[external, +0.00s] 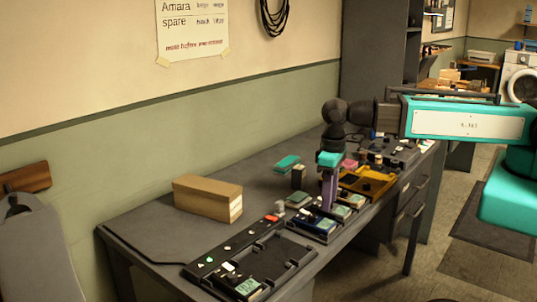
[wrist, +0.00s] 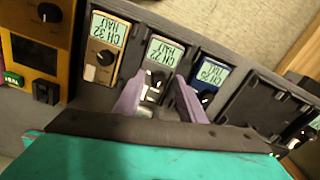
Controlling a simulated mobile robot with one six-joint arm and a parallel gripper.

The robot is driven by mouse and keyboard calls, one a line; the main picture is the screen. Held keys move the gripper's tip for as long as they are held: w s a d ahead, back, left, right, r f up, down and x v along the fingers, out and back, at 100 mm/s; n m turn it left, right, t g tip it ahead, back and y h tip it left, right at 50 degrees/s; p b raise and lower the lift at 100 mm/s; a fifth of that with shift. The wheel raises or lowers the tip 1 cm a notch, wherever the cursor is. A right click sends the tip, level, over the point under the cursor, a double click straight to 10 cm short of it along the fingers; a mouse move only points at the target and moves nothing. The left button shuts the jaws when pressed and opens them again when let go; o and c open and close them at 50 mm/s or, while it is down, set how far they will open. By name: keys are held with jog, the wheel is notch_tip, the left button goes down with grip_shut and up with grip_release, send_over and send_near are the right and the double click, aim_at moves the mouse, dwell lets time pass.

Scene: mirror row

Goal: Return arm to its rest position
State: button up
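My gripper (external: 328,190) points down over the row of small display units on the desk in the external view. In the wrist view its two purple fingers (wrist: 162,95) stand apart on either side of a pale unit (wrist: 163,52) with a green display. I cannot tell whether the fingers touch it. A tan unit (wrist: 103,50) sits left of it and a blue unit (wrist: 208,75) right of it. My teal arm reaches in from the right of the external view.
A cardboard box (external: 207,198) stands on the desk at the left. A black tray (external: 262,262) lies at the front, with an empty slot (wrist: 262,105) right of the units. A yellow device (external: 366,184) sits behind my gripper. The wall is behind the desk.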

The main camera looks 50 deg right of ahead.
jog(key=shift+m, duration=1.1)
jog(key=shift+m, duration=0.3)
